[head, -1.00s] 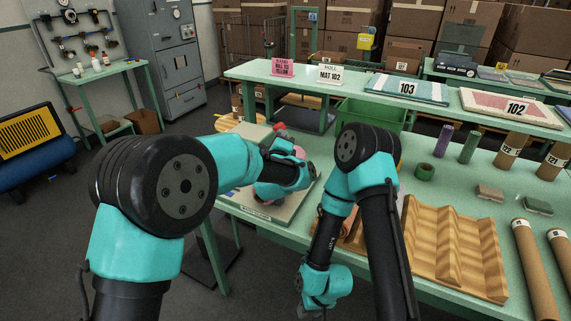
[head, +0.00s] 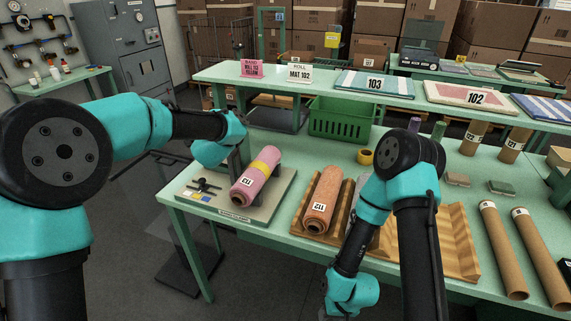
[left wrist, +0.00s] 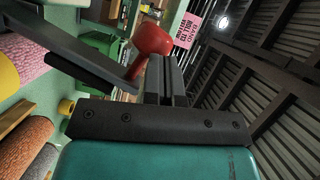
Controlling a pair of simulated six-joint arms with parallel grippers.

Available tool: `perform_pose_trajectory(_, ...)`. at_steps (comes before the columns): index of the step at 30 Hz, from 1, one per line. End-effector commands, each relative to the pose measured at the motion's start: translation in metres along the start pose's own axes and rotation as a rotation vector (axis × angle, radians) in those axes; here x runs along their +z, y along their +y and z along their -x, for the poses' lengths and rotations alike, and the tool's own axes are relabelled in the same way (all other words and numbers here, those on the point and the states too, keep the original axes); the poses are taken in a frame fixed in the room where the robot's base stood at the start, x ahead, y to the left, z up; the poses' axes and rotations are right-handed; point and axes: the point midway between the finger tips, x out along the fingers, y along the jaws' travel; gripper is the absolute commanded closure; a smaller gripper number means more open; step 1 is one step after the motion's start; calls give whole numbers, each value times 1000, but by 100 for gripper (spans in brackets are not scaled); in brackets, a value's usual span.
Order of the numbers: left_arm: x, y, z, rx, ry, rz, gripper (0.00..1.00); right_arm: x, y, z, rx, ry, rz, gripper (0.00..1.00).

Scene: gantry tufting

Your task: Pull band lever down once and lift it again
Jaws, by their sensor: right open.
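A pink roll (head: 256,177) with a yellow band around it lies on the grey banding station (head: 268,208) at the table's left end. The lever's red knob (left wrist: 152,38) shows in the left wrist view, beside a slanting grey bar (left wrist: 85,62). My left gripper (left wrist: 165,78) is close to the knob; its two dark fingers are near together with nothing visible between them. In the head view my left wrist hides the knob. My right gripper (head: 340,312) is low at the bottom edge, in front of the table, with its fingertips cut off.
An orange roll (head: 322,200) lies in the wavy wooden rack (head: 452,235) right of the station. A green crate (head: 343,120) stands behind. Cardboard tubes (head: 503,250) lie at the right. A yellow ring (head: 365,157) sits mid-table.

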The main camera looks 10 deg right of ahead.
Motion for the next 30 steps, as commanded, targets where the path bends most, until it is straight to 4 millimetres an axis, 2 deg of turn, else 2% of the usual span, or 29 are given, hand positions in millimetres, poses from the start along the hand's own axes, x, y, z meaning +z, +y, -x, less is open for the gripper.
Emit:
perform_pose_trajectory(6, 8, -2, 0, 4, -7, 15, 100, 0, 0, 0, 0, 0, 0, 57)
perform_pose_trajectory(20, 3, -2, 3, 4, -5, 14, 100, 0, 0, 0, 0, 0, 0, 57)
perform_pose_trajectory(26, -14, -2, 19, 3, -2, 14, 100, 0, 0, 0, 0, 0, 0, 57)
perform_pose_trajectory(29, -27, -1, 31, 5, 0, 15, 100, 0, 0, 0, 0, 0, 0, 57)
perform_pose_trajectory(30, -25, -2, 39, 4, -2, 15, 100, 0, 0, 0, 0, 0, 0, 57)
